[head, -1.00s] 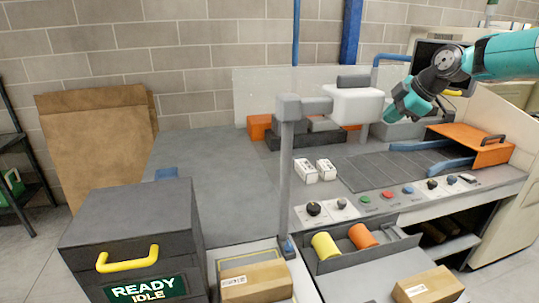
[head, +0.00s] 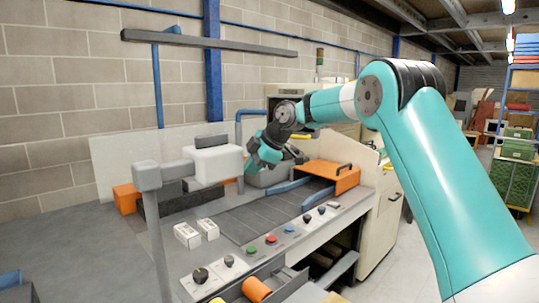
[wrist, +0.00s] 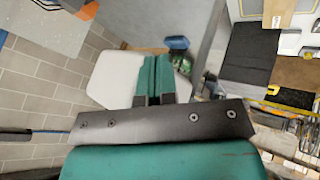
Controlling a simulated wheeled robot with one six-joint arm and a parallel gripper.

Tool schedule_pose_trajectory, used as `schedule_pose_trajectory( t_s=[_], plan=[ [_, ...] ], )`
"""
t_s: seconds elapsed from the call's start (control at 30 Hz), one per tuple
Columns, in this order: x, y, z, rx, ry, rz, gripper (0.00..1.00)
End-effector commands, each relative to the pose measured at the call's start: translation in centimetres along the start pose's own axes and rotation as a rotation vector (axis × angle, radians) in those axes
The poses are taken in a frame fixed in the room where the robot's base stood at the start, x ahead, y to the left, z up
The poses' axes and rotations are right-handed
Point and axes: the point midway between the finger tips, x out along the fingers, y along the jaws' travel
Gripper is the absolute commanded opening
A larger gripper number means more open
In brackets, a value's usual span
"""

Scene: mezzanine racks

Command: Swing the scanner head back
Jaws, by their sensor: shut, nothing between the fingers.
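The scanner head (head: 217,164) is a white block with a dark cap, carried on a grey arm from a grey post (head: 155,215) above the worktop. My gripper (head: 245,170) is shut and empty, just right of the scanner head in the head view. In the wrist view the shut teal fingers (wrist: 157,78) reach in front of a pale block, which looks like the scanner head (wrist: 115,75). I cannot tell whether the fingers touch it. The gripper body hides part of the scene below it in the wrist view.
Two small white boxes (head: 196,233) lie on the worktop beside a dark slatted bed (head: 250,222). An orange cover with a handle (head: 335,176) stands at the right. Buttons and knobs line the front panel (head: 270,243). An orange bin (head: 127,198) sits behind the post.

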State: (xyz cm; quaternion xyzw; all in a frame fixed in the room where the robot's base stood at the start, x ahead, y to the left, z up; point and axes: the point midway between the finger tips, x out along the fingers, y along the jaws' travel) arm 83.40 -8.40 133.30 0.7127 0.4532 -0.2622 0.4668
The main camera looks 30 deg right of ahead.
Motion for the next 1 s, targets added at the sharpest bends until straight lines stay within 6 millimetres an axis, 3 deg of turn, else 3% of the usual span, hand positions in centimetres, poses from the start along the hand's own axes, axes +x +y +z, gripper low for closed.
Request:
schedule_pose_trajectory(
  t_s=[0.13, 0.4, 0.53, 0.87, 1.0],
  plan=[
    [-0.6, -2.1, 0.5, -0.007, -0.001, -0.010, 0.00],
    [-7.8, -1.0, 1.5, 0.001, -0.006, -0.008, 0.00],
    [-10.0, -0.7, 1.8, 0.002, -0.007, -0.011, 0.00],
    [-11.2, -0.8, 1.7, 0.002, -0.005, -0.016, 0.00],
    [-10.4, -2.3, -0.3, 0.053, 0.007, -0.041, 0.00]
  ],
)
